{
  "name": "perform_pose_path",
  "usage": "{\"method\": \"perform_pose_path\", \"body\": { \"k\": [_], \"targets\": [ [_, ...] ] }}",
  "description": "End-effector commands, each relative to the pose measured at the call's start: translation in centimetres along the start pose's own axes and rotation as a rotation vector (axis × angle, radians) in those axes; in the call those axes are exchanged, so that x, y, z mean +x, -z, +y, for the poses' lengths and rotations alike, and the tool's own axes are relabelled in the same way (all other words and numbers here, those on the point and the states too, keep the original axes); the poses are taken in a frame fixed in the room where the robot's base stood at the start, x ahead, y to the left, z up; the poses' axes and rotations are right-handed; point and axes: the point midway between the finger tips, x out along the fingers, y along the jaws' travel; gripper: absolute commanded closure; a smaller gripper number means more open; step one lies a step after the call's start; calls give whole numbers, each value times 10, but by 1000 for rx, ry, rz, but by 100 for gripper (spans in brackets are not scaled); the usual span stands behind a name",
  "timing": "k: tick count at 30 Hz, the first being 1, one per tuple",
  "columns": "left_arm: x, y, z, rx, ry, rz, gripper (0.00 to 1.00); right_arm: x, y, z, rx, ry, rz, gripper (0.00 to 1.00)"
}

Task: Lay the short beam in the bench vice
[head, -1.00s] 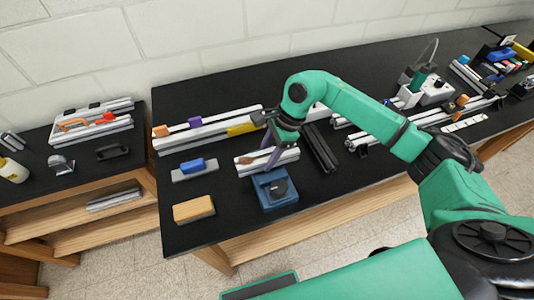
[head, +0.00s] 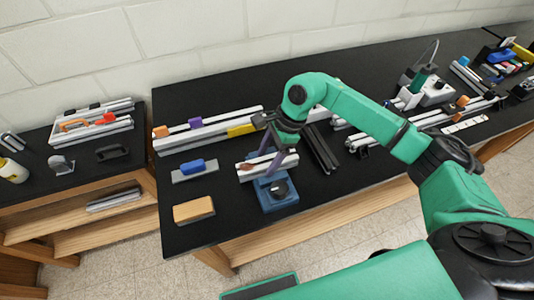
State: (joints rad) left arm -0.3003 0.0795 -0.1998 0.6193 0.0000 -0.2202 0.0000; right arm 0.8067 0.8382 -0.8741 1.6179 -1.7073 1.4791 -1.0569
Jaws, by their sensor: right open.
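The short beam (head: 250,173) is a silver extrusion. It lies across the rear part of the blue bench vice (head: 283,203), running slightly up to the right. Whether it rests fully down between the vice jaws I cannot tell. My right gripper (head: 271,166) points down at the beam from above, with its purple fingers apart and at the beam. The fingers and arm hide part of the beam. My left gripper is not in view.
A blue-topped block (head: 192,166) and a tan block (head: 194,210) lie left of the vice. Long silver beams (head: 195,136) lie behind, and dark bars (head: 322,150) lie to the right.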

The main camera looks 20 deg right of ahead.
Motion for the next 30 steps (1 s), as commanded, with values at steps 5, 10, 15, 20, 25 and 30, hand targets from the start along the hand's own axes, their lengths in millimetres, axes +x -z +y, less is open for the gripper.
{"method": "perform_pose_path", "body": {
  "k": [5,10,15,20,25,30],
  "targets": [
    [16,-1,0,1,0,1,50,-43,2,-3,0,12,2,20],
    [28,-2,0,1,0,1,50,-93,0,-2,0,12,-2,20],
    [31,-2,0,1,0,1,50,-121,-1,-2,0,11,-4,20],
    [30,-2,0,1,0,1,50,-126,-2,-1,0,9,-4,20],
    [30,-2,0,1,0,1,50,-126,-2,-1,0,10,-4,20],
    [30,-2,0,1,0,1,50,-125,-2,-1,0,11,-5,20]
  ]
}}
